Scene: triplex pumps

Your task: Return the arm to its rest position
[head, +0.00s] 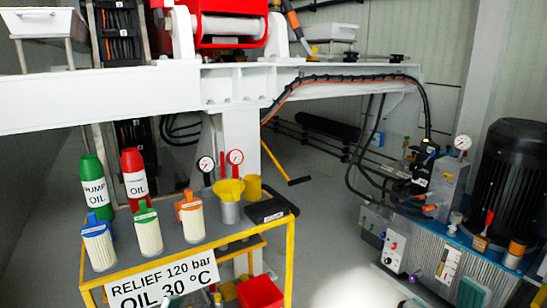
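A yellow-framed cart (290,262) holds oil bottles, filters, gauges and a yellow funnel (229,189). A hydraulic unit (440,262) with a black motor (515,170) stands right. A white beam (100,95) crosses above.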

